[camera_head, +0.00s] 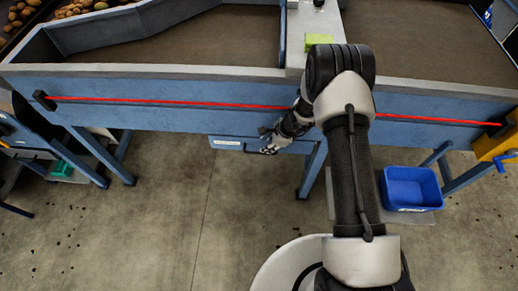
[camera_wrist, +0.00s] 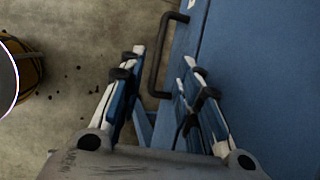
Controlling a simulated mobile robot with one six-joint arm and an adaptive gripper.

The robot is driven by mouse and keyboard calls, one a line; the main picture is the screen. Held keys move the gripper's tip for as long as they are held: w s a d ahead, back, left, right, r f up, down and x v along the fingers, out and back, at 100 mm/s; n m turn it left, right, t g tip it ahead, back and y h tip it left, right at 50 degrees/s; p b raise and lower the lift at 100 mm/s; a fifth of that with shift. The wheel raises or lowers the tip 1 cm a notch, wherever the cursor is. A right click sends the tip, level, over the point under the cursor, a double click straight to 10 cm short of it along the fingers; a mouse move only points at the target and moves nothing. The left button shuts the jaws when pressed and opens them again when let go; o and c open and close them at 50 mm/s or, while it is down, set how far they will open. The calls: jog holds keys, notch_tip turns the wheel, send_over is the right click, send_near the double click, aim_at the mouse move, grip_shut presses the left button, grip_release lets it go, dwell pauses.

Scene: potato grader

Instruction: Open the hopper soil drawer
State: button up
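The soil drawer (camera_head: 229,143) is a blue box front with a white label, under the blue side beam of the machine. Its dark U-shaped handle (camera_wrist: 154,60) stands out from the blue face in the wrist view. My gripper (camera_wrist: 164,57) is open, with one finger on each side of the handle's line. The handle appears between and just beyond the fingertips, and I cannot tell whether they touch it. In the head view my gripper (camera_head: 269,147) is at the drawer front and hides part of it. How far the drawer stands out is unclear.
A red cord (camera_head: 180,103) runs along the beam (camera_head: 150,117) above the drawer. A blue bin (camera_head: 411,189) stands at right, near a yellow part (camera_head: 497,143). Blue legs (camera_head: 313,170) flank the drawer area. The concrete floor in front is mostly clear.

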aim_at(259, 153)
jog(key=b+x, duration=0.2)
jog(key=x, duration=0.7)
jog(key=shift+w+a+f, duration=0.1)
jog(key=shift+a+f, duration=0.05)
jog(key=shift+f, duration=0.2)
grip_shut()
